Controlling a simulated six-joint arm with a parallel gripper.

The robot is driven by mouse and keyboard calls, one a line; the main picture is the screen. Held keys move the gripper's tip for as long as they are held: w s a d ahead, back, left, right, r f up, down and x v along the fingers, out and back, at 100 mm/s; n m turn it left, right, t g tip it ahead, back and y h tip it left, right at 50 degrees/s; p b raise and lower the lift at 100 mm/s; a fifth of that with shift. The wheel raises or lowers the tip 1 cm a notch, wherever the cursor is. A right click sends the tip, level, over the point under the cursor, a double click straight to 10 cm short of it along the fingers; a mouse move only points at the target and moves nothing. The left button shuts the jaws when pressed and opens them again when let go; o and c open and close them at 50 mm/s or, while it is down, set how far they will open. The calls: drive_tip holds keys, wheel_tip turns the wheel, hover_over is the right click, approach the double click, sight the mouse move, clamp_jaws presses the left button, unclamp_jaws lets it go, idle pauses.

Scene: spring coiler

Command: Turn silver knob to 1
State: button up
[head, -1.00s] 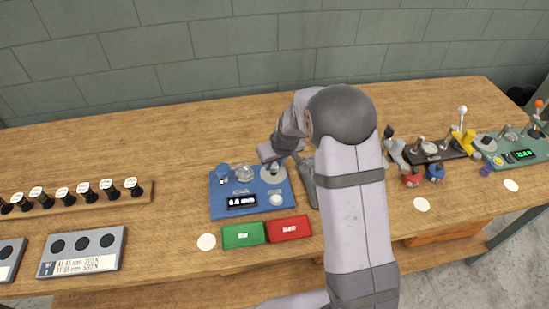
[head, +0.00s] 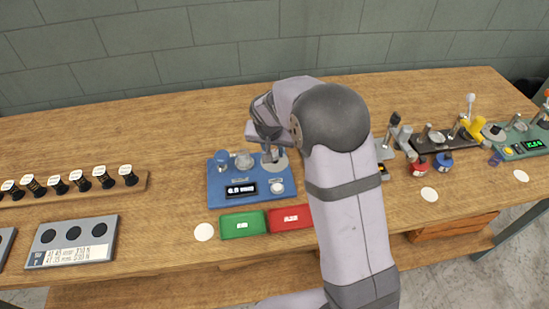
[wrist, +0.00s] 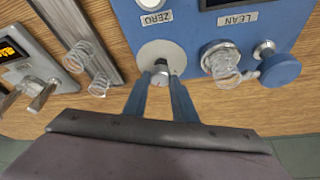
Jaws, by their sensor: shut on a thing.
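The silver knob (wrist: 160,66) stands on a round pale grey dial at the corner of the blue device (head: 226,190). My gripper (wrist: 160,77) is shut on the knob, one finger on each side. In the head view my gripper (head: 271,158) reaches down over the dial and mostly hides the knob. The dial's markings are too small to read. The device's dark display (head: 241,190) shows what looks like 0.0 mm.
A clear spring on a post (wrist: 222,62) and a blue knob (wrist: 274,68) stand close beside the dial. A green box (head: 242,224) and a red box (head: 290,217) lie in front. A spool rack (head: 70,187) is at left.

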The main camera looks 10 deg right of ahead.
drive_tip(key=shift+a+m+h+b, duration=0.1)
drive_tip(key=shift+m+h+b, duration=0.4)
drive_tip(key=shift+m+b, duration=0.9)
drive_tip(key=o, duration=1)
drive_tip(key=shift+o, duration=0.2)
drive_tip(key=shift+r+b, duration=0.1)
drive_tip(key=shift+b, duration=0.2)
drive_tip(key=b+v, duration=0.1)
drive_tip(key=v, duration=0.6)
drive_tip(key=shift+w+r, duration=0.1)
drive_tip(key=shift+w, duration=0.05)
drive_tip(key=s+d+f+n+g+y+p, duration=0.1)
drive_tip(key=s+d+f+n+g, duration=0.1)
drive_tip(key=s, duration=1.2)
drive_tip(key=s+d+f+n+g+y+p, duration=0.1)
drive_tip(key=s+f+n, duration=0.4)
drive_tip(key=s, duration=0.9)
drive_tip(key=shift+d+g+y+p, duration=0.3)
drive_tip(key=shift+d+g+p, duration=0.4)
drive_tip(key=shift+d, duration=0.5)
